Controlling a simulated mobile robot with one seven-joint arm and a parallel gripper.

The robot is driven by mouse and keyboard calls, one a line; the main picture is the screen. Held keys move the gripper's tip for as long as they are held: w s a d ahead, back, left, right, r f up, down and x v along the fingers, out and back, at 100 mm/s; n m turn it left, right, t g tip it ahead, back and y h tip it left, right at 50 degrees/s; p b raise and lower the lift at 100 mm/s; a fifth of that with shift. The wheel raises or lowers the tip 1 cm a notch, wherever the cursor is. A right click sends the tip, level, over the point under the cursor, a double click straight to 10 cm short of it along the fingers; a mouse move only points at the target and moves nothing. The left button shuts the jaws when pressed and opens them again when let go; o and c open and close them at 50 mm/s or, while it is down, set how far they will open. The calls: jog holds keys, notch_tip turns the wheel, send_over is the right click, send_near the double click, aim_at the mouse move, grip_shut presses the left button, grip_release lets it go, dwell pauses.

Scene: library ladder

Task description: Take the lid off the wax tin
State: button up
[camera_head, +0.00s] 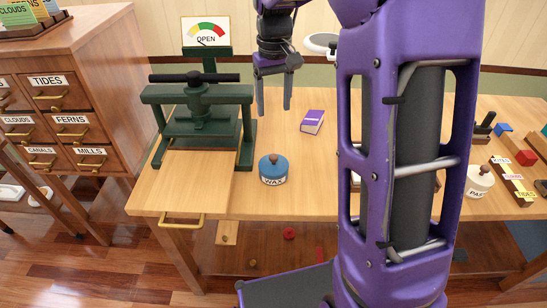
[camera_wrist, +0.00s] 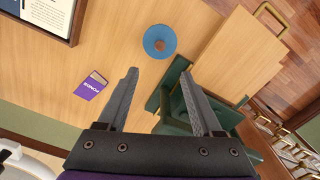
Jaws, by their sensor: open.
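The wax tin (camera_head: 273,174) stands upright on the table, near its front edge. It has a white band lettered WAX. Its blue lid (camera_head: 273,162) is on top, with a brown knob in the middle. In the wrist view the lid (camera_wrist: 160,41) shows from above, beyond my fingertips, and hides the tin's body. My gripper (camera_head: 273,104) is open and empty, pointing down above the table, behind the tin and apart from it. In the wrist view my gripper (camera_wrist: 160,72) has its two fingers spread wide.
A green press (camera_head: 200,118) stands left of the tin, close to my gripper. A purple book (camera_head: 312,122) lies behind and right. A paste tin (camera_head: 479,181) and labelled blocks (camera_head: 512,176) are at the right. The table (camera_head: 235,195) is bare around the wax tin.

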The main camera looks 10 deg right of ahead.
aim_at(274, 156)
notch_tip(274, 156, down, 16)
jog(key=b, duration=0.2)
jog(key=shift+b, duration=0.35)
jog(key=shift+c, duration=0.4)
grip_shut()
